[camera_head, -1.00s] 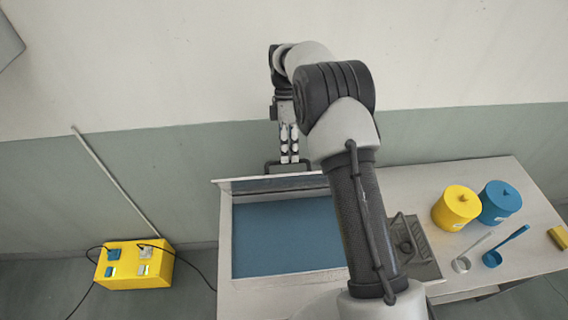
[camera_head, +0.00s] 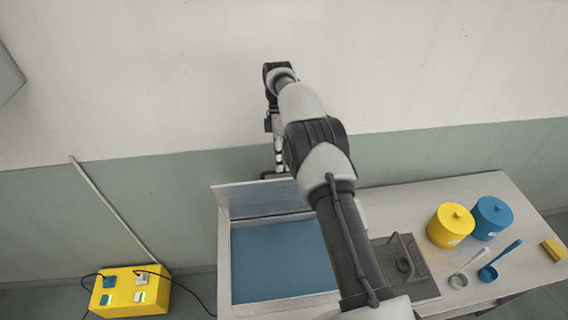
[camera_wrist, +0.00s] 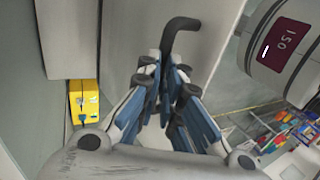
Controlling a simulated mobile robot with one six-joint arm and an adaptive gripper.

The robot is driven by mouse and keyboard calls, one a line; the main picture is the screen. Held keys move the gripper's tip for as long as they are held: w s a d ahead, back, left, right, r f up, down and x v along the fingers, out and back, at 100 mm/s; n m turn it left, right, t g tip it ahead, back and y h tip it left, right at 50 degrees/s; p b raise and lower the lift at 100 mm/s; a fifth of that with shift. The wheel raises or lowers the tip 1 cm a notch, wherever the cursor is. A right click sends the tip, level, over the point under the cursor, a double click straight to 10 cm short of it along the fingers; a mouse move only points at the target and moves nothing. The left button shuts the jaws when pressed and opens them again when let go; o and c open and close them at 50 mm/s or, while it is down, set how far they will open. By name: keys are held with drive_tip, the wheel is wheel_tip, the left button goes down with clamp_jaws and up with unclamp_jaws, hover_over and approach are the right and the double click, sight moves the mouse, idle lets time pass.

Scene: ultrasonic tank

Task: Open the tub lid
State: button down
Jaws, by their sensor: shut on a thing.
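The tub (camera_head: 224,262) stands at the left end of the white counter, with its blue inside showing. The tub lid (camera_head: 262,199) is a pale panel standing tilted up along the tub's back edge. My gripper (camera_head: 279,162) is at the lid's top edge in the head view, partly hidden behind my arm. In the wrist view my gripper (camera_wrist: 168,92) has its blue-padded fingers shut around the dark lid handle (camera_wrist: 180,26). The bent end of the handle sticks out past the fingers.
A yellow canister (camera_head: 451,226) and a blue canister (camera_head: 491,217) stand on the counter's right side, near two ladles (camera_head: 488,272) and a yellow block (camera_head: 554,250). A wire basket (camera_head: 404,262) lies right of the tub. A yellow power box (camera_head: 130,292) is on the floor left.

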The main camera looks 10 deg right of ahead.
wheel_tip(320, 180, down, 3)
drive_tip(key=shift+s+r, duration=0.1)
drive_tip(key=c, duration=1.2)
unclamp_jaws()
drive_tip(key=shift+w+f, duration=0.25)
drive_tip(key=shift+w, duration=0.25)
drive_tip(key=shift+r, duration=0.15)
wheel_tip(320, 180, up, 11)
drive_tip(key=shift+s+f, duration=0.1)
drive_tip(key=shift+f, duration=0.1)
drive_tip(key=c, duration=0.5)
drive_tip(key=shift+o, duration=0.2)
